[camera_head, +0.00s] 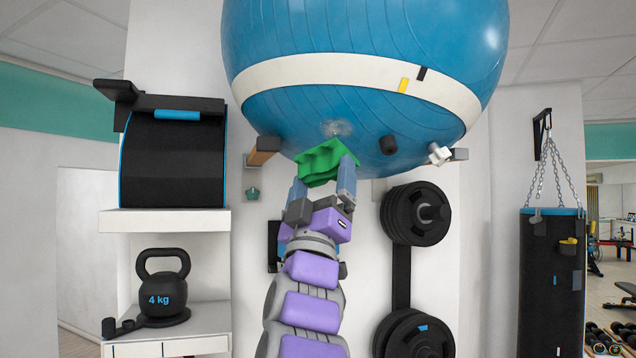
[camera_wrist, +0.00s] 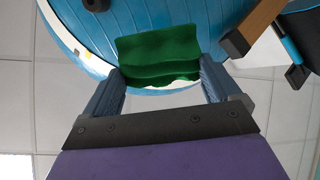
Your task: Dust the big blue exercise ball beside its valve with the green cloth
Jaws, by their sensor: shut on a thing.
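The big blue exercise ball (camera_head: 300,40) fills the top of the head view, with a pale band around it. It also fills the upper part of the wrist view (camera_wrist: 75,25). A whitish dusty patch (camera_head: 337,128) shows on its underside, just above the cloth. A dark round knob (camera_head: 388,145), which may be the valve, sits right of that patch. My gripper (camera_head: 325,175) is shut on the green cloth (camera_head: 318,161), raised under the ball. The folded cloth (camera_wrist: 158,55) spans between the fingers in the wrist view. I cannot tell whether cloth and ball touch.
Wooden-ended rack arms (camera_head: 265,150) are under the ball's left side, with a metal end (camera_head: 440,155) at the right. Left are shelves with a black roll (camera_head: 172,160) and a kettlebell (camera_head: 163,290). Weight plates (camera_head: 415,213) hang right of my arm; a punching bag (camera_head: 552,280) is farther right.

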